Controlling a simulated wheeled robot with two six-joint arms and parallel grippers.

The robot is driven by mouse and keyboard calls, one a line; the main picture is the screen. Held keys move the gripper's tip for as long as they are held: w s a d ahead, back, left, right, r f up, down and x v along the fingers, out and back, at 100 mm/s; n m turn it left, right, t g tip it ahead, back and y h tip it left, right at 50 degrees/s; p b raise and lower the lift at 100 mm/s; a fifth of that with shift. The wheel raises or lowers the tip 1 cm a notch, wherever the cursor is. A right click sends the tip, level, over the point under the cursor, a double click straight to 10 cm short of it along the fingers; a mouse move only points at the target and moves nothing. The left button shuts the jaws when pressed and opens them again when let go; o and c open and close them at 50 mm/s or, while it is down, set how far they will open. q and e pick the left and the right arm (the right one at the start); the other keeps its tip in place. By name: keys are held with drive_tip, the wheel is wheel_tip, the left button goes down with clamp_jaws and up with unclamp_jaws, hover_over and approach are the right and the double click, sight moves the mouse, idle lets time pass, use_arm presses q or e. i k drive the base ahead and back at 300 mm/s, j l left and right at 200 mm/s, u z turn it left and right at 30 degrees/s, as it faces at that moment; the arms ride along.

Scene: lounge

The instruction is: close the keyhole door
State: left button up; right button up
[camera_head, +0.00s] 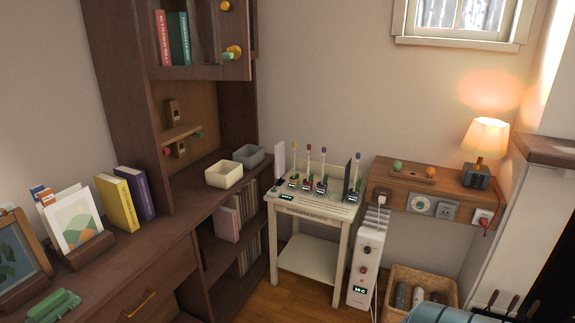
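The upper cabinet (139,30) stands at the top left, cut by the top edge of the picture. A keyhole is too small to make out, and the panel's top is out of frame. Neither of my grippers is in view.
A dark desk (178,236) with books, a card holder and two small boxes lies below the cabinet. A white stand (312,262) with several slim upright items, a wall shelf with a lit lamp (485,138) and a wicker basket (440,287) are to the right.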

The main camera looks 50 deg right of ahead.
sight(235, 16)
drive_tip(key=z, duration=1.25)
